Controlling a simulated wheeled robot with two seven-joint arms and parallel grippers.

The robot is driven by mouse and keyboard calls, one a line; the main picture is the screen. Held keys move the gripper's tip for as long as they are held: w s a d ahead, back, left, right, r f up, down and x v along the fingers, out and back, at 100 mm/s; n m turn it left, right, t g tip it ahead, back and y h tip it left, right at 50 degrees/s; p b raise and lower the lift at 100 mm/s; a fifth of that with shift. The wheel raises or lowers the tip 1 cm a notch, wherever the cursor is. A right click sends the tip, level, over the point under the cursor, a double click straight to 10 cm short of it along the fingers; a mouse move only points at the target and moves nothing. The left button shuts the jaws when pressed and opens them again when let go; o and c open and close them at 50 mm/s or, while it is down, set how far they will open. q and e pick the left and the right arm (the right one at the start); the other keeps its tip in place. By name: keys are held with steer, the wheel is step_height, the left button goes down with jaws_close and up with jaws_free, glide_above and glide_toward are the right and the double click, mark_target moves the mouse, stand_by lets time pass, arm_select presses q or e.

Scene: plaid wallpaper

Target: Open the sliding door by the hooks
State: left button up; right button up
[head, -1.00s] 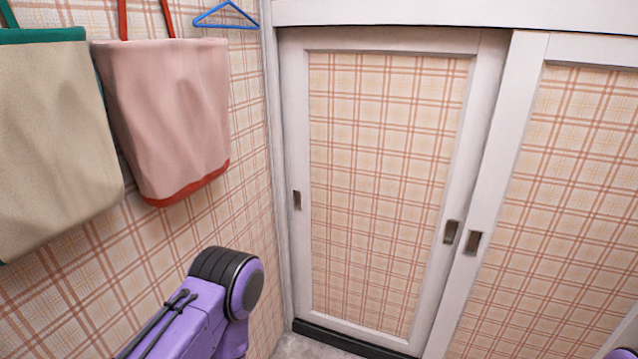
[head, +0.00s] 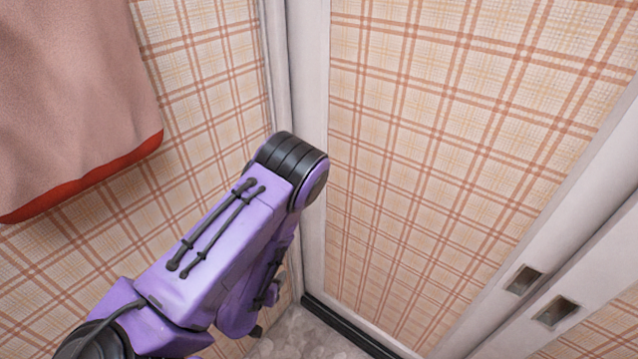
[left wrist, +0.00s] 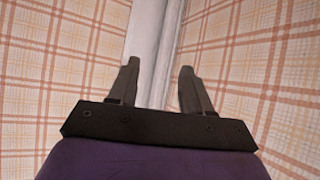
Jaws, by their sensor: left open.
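The plaid sliding door (head: 450,150) with a white frame fills the right half of the head view. A recessed metal pull (head: 524,279) is set in its right stile. A second recessed pull (head: 557,311) is in the neighbouring door's stile. The door's left-edge pull is not visible; my left arm crosses in front of that area. My left gripper (left wrist: 159,70) is open and empty in the left wrist view, with a pale vertical post behind its fingers. No pull shows between them. In the head view the fingers cannot be made out. My right gripper is not in view.
A pink bag (head: 75,95) with a red hem hangs on the plaid left wall (head: 205,75), close to my left arm. A pale post (head: 283,75) stands in the corner. A dark sill (head: 345,325) runs under the door above grey floor (head: 300,338).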

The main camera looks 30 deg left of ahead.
arm_select(q)
steer(key=w+a+r+m+t+h+b, duration=0.2)
steer(key=w+r+m+t+h, duration=0.45)
steer(key=w+r, duration=0.75)
steer(key=w+n+t+y+p, duration=0.1)
steer(key=w+n+y, duration=0.1)
steer(key=w, duration=0.6)
steer(key=shift+w+d+r, duration=0.15)
steer(key=shift+d+r, duration=0.15)
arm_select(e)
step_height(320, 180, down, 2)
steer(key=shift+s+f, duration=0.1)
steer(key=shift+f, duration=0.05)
arm_select(q)
jaws_close()
